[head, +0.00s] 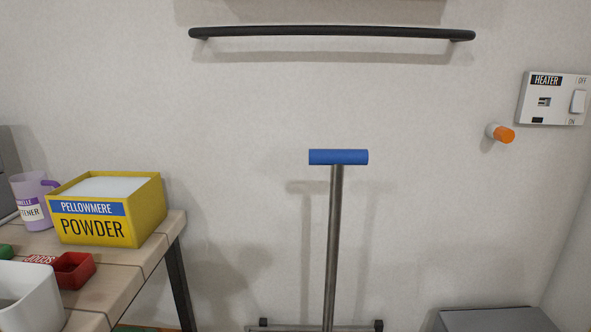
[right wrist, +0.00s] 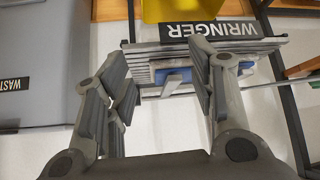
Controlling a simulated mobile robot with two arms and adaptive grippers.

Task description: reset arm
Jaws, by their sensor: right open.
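My right gripper (right wrist: 165,92) shows only in the right wrist view. Its two fingers are apart and nothing is between them. Behind the fingers are a flat rack-like thing with a dark label reading WRINGER (right wrist: 212,29) and a blue part (right wrist: 175,78); the fingers hide some of it, and I cannot tell the distance. Neither gripper is in the head view, and my left gripper shows nowhere.
A table (head: 165,240) at the left holds a yellow powder box (head: 150,205), a purple jug (head: 30,200), a red scoop (head: 75,270) and a white container (head: 28,295). A blue T-handle (head: 338,157) stands mid-view. A grey bin (right wrist: 40,60) shows in the wrist view.

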